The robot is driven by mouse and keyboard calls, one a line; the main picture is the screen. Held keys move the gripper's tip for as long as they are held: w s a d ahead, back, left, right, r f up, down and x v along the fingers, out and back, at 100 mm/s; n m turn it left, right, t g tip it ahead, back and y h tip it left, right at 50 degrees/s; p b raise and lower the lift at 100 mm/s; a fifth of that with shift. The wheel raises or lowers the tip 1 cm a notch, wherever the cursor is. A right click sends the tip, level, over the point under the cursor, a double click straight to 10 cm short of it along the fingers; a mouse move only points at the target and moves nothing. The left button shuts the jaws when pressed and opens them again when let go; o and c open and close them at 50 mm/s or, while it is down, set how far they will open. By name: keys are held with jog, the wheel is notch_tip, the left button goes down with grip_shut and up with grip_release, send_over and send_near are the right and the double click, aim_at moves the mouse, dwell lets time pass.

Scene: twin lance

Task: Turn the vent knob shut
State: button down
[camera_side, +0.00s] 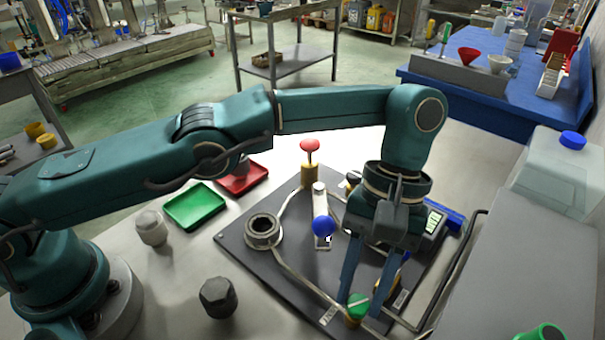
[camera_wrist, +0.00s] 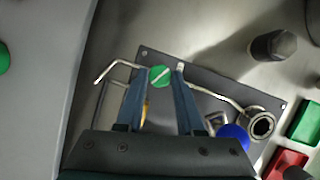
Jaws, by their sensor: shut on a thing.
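The green round knob (camera_side: 358,303), which I take to be the vent knob, sits on a brass base near the front edge of the dark panel (camera_side: 290,272). A small label lies beside it; I cannot read it surely. My gripper (camera_side: 356,300) points down, its two blue-grey fingers closed on the knob from both sides. In the wrist view, the knob (camera_wrist: 160,76) lies between the fingertips (camera_wrist: 161,74). Its white line runs diagonally, from lower left to upper right. The fingers partly hide the knob's sides.
A blue ball handle (camera_side: 323,226), a red-topped knob (camera_side: 310,147) and a round metal socket (camera_side: 263,231) stand on the panel. Thin pipes run across it. A dark hex plug (camera_side: 218,297) and green tray (camera_side: 195,206) lie left. A grey cabinet (camera_side: 530,250) stands right.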

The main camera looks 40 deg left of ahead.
jog(key=c, duration=0.5)
grip_release()
jog(key=shift+c, duration=0.2)
jog(key=shift+a+n, duration=0.1)
jog(key=shift+n, duration=0.4)
